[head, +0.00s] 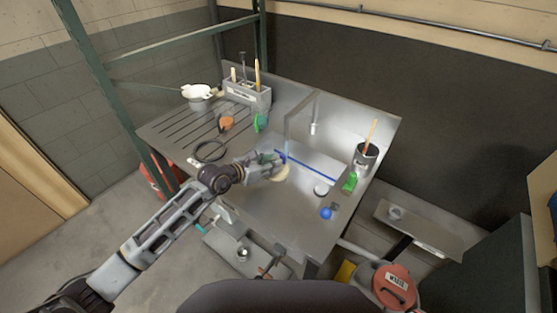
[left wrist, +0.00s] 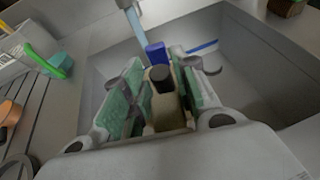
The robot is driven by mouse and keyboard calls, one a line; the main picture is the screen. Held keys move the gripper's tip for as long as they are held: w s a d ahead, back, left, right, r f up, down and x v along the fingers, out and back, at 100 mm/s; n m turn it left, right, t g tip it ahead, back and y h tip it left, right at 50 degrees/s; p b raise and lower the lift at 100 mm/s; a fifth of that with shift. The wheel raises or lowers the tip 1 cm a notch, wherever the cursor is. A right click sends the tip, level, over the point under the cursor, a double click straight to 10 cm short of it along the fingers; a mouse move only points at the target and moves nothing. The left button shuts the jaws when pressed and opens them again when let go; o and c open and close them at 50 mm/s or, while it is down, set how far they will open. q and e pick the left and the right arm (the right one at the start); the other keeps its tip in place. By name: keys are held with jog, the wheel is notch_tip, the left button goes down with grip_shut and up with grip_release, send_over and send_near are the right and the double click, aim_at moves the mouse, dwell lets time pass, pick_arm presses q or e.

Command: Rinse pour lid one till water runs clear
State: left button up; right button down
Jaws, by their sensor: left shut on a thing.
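My left gripper (head: 275,168) reaches over the sink basin (head: 318,170) from the left. Its fingers are shut on a cream piece with a dark round top, which I take to be the pour lid (left wrist: 163,100); its cream edge also shows in the head view (head: 281,174). The grey faucet (head: 288,130) comes down just beyond the gripper. A blue block (left wrist: 155,52) sits at the faucet's lower end, behind the lid in the left wrist view. I cannot make out running water or its colour. The lid's underside is hidden. My right gripper is out of view.
A ribbed drainboard (head: 180,125) at left holds a black ring (head: 210,151), an orange item (head: 226,122) and a green-teal item (head: 261,121). A tool caddy (head: 248,95) stands behind. A dark pot with a brush (head: 366,157) and green bottle (head: 350,182) stand right of the basin.

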pick_arm(q)
jog(key=shift+s+a+p, duration=0.35)
jog(key=shift+s+p, duration=0.1)
jog(key=shift+s, duration=0.4)
jog(key=shift+s+a+p, duration=0.3)
jog(key=shift+s+p, duration=0.1)
jog(key=shift+s, duration=0.4)
jog(key=shift+r, duration=0.1)
dwell(0.7)
jog(key=shift+s+a+r+p, duration=0.3)
jog(key=shift+s+r+p, duration=0.4)
jog(key=shift+p, duration=0.3)
jog(key=shift+s+a+r+p, duration=0.35)
jog(key=shift+s+r+p, duration=0.25)
jog(key=shift+s+p, duration=0.3)
jog(key=shift+s+a+r+p, duration=0.3)
jog(key=shift+s+r+p, duration=0.4)
jog(key=shift+p, duration=0.35)
jog(key=shift+f, duration=0.1)
